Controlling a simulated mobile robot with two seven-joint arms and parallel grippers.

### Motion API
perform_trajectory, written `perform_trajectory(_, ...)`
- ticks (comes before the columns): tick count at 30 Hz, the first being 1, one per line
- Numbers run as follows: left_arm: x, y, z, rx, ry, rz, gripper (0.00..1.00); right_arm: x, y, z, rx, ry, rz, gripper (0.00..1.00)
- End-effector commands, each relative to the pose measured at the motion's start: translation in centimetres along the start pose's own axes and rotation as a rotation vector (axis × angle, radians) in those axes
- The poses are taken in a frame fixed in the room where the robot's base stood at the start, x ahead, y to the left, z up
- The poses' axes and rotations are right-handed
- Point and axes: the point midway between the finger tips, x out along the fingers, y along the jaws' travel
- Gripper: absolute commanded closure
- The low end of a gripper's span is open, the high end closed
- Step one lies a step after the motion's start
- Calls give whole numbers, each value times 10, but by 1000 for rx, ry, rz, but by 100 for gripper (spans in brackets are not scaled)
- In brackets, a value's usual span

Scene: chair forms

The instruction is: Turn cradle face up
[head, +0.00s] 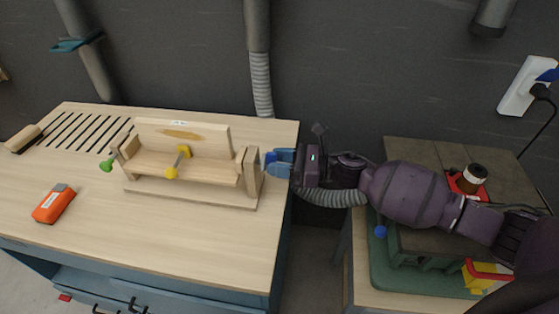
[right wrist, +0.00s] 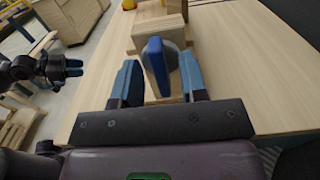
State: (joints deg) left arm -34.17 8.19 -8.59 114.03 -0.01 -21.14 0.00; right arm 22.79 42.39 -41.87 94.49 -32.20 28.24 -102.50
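A pale wooden fixture stands on the workbench, with a flat base and upright end posts. Between the posts sits the cradle (head: 200,168), a trough-like wooden piece with a raised back board bearing a brown oval patch. A yellow-knobbed clamp (head: 178,163) crosses its front. A green knob (head: 106,165) is at the left end. A blue knob (right wrist: 155,66) is at the right end. My right gripper (head: 274,161) is beside that end, its fingers open on either side of the blue knob, with gaps visible. My left gripper (right wrist: 75,68) shows at the left of the right wrist view; its opening is unclear.
The workbench (head: 130,228) is clear in front of the fixture. An orange-red tool (head: 54,203) lies at its left front, and a brush (head: 24,138) near slots at the back left. A second table (head: 357,283) at right carries a green machine (head: 380,262).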

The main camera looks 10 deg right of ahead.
Motion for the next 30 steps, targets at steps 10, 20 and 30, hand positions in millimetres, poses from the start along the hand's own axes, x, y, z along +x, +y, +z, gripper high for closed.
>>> perform_trajectory(10,0,0,1,-1,-1,0,57,0,0,0,0,0,0,94)
perform_trajectory(20,-3,0,5,-2,-10,-2,57,0,0,0,1,0,0,100)
perform_trajectory(30,-3,0,4,-2,-8,-2,57,0,-1,0,55,0,0,100)
